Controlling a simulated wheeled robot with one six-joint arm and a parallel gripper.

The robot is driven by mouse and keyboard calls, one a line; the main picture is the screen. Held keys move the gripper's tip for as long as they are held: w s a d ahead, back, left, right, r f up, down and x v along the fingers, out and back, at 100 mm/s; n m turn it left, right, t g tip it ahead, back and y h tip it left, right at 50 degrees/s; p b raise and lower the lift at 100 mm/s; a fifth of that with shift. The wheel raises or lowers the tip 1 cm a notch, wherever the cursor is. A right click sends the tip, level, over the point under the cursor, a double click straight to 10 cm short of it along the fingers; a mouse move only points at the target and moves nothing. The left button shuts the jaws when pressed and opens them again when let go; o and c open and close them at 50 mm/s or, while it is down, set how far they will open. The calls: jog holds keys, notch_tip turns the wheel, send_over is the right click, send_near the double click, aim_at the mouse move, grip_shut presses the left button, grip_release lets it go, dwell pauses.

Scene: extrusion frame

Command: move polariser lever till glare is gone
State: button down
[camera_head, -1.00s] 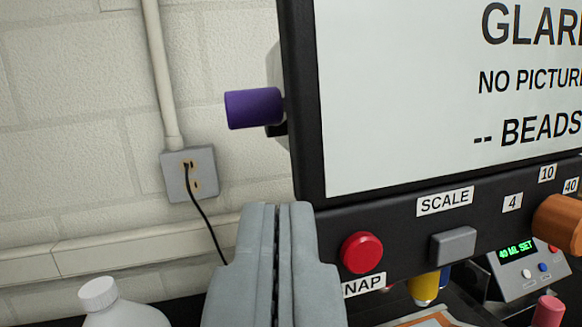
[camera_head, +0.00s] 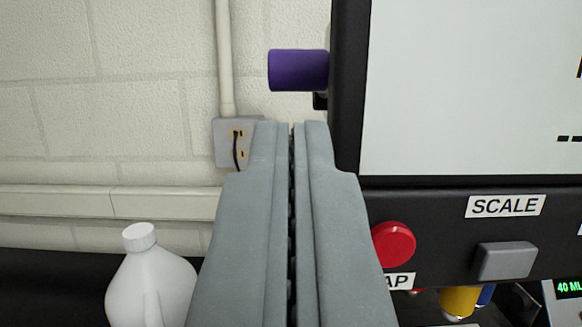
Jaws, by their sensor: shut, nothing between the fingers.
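A purple cylindrical lever knob (camera_head: 298,70) sticks out to the left from the side of a black-framed display panel. The panel's white screen (camera_head: 470,90) is cut off by the right edge, and only a dash and part of a letter show on it. My gripper (camera_head: 291,126) is shut and empty, pointing up and forward. Its tips appear just below the purple knob in the picture, apart from it.
A red button (camera_head: 393,245), a grey button (camera_head: 506,261) and a SCALE label (camera_head: 505,206) are on the panel's lower strip, right of my gripper. A white bottle (camera_head: 150,280) stands at lower left. A wall socket box (camera_head: 229,143) is behind. The upper left is clear wall.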

aim_at(289, 56)
jog(key=x, duration=0.6)
jog(key=shift+w, duration=0.1)
jog(key=shift+w+r, duration=0.4)
jog(key=shift+r, duration=0.25)
jog(key=shift+a, duration=0.1)
